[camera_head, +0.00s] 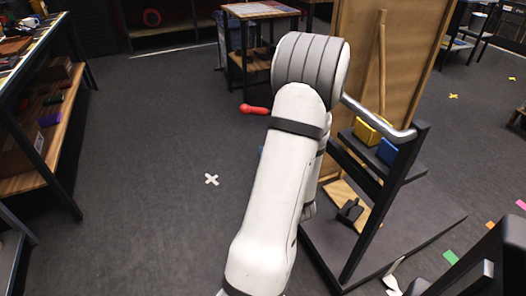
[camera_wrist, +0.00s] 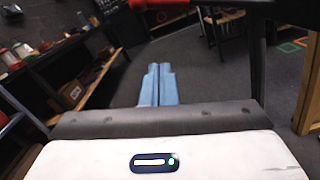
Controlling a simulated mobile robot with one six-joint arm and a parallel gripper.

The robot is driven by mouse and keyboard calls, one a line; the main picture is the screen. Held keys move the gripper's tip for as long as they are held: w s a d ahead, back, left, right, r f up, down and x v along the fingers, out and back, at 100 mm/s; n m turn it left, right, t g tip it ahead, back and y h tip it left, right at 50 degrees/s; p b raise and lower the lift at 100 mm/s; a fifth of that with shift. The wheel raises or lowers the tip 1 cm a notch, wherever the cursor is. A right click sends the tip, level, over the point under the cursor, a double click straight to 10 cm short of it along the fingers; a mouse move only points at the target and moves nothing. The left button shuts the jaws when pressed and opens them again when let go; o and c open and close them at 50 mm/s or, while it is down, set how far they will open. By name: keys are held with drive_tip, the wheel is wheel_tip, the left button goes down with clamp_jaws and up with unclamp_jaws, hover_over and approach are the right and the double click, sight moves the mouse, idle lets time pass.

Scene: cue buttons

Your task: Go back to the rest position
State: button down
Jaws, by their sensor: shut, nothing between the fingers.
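My gripper (camera_wrist: 158,72) shows in the wrist view as two light blue fingers side by side, pressed together with nothing between them. The fingers point out over the dark floor. In the head view my white arm stands in the middle of the picture and the gripper is hidden behind it. No cue buttons can be made out for certain in either view.
A cart with a yellow block (camera_head: 367,134) and a blue block (camera_head: 388,152) stands close to the arm's right. A red object (camera_head: 254,109) shows left of the arm. A loaded shelf (camera_head: 38,160) lines the left.

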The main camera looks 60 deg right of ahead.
idle(0.3)
drive_tip(key=w+a+r+n+y+p, duration=0.35)
drive_tip(key=a+n+y, duration=0.25)
drive_tip(key=a, duration=0.2)
drive_tip(key=w+a+r+n+y+p, duration=0.2)
drive_tip(key=w+a+r+n+y, duration=0.3)
drive_tip(key=a, duration=0.3)
drive_tip(key=w+a+r+n+y+p, duration=0.2)
drive_tip(key=w+a+r+n+y, duration=0.3)
drive_tip(key=a, duration=0.3)
drive_tip(key=s+a+r+n+g+p, duration=0.3)
drive_tip(key=s+a+n+g, duration=0.1)
drive_tip(key=a+n+g, duration=0.15)
drive_tip(key=s+a+r+n+g+y+p, duration=0.1)
drive_tip(key=s+a+r+n+g+p, duration=0.2)
drive_tip(key=a+n, duration=0.35)
drive_tip(key=s+a+r+n+g+p, duration=0.2)
drive_tip(key=s+a+n+g+p, duration=0.15)
drive_tip(key=a+n+g, duration=0.3)
drive_tip(key=s+d+r+n+t+h+p, duration=0.1)
drive_tip(key=d+r+n+t+h+p, duration=0.1)
drive_tip(key=r+n+h+p, duration=0.3)
wheel_tip(320, 180, up, 4)
drive_tip(key=d+n+h, duration=0.1)
drive_tip(key=n+h, duration=0.1)
drive_tip(key=n, duration=0.4)
drive_tip(key=shift+s, duration=0.4)
